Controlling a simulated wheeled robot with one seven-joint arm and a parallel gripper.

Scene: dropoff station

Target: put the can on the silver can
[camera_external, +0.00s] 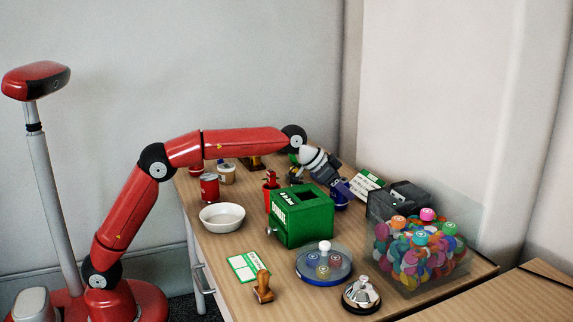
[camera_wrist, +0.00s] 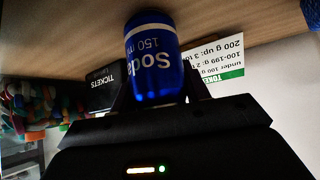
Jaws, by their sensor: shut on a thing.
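My gripper (camera_external: 335,180) is at the far right part of the table, behind the green box, pointing down to the right. In the wrist view my gripper (camera_wrist: 155,90) is shut on a blue can (camera_wrist: 152,62), with a finger on each side. The can's label reads "Soda 150 ml" upside down in this view, and its silver rim faces the table. The blue can (camera_external: 341,193) shows partly below my gripper in the outside view. I cannot tell whether it touches the table. I cannot make out a silver can in either view.
A black ticket machine (camera_external: 399,197) and clear bin of tokens (camera_external: 420,250) stand right of my gripper.

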